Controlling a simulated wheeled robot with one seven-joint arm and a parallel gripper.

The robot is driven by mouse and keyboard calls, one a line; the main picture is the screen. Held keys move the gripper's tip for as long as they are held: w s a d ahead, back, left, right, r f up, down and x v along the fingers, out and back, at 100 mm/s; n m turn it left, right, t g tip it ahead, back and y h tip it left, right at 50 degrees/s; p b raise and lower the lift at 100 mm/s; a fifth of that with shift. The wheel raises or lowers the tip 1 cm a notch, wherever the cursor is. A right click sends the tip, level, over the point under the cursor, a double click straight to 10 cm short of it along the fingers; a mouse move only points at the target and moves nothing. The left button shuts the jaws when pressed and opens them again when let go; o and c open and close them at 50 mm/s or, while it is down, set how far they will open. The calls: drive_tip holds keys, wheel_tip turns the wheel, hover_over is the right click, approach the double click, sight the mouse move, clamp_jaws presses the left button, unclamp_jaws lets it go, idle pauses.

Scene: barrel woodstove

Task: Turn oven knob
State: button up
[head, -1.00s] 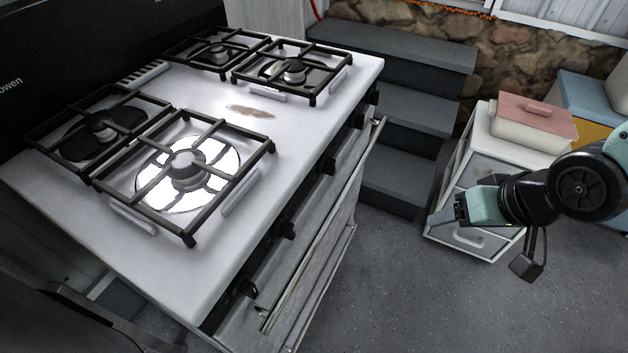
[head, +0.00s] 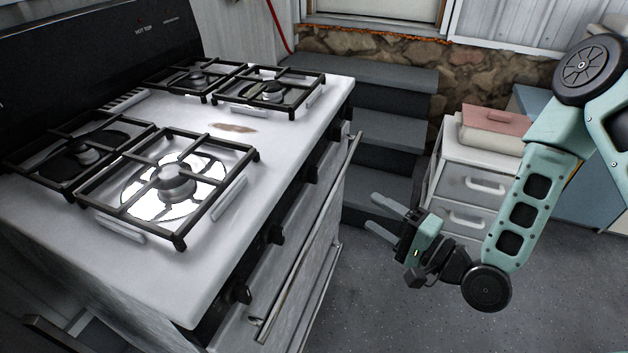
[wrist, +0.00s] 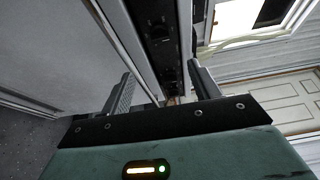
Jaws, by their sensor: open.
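The white stove (head: 215,245) stands at the left of the head view, with black knobs along its front edge. The nearest knob (head: 240,293) is at the lower end; another knob (head: 274,234) and a farther knob (head: 311,172) follow toward the back. My gripper (head: 378,213) is open and empty, to the right of the stove front, with its fingers pointing left toward it. In the wrist view, the dark knob panel with a knob (wrist: 158,30) shows beyond and between my spread fingers (wrist: 162,92). No finger touches a knob.
The oven door handle (head: 315,238) runs below the knobs. Grey steps (head: 390,105) rise behind the stove. A white drawer unit (head: 470,185) with a pink-lidded box (head: 495,118) stands behind my arm. The floor beside the stove is open.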

sight(317, 178)
drive_tip(key=p+x, duration=0.2)
drive_tip(key=x, duration=1.4)
drive_tip(key=shift+c, duration=0.3)
drive_tip(key=c, duration=0.9)
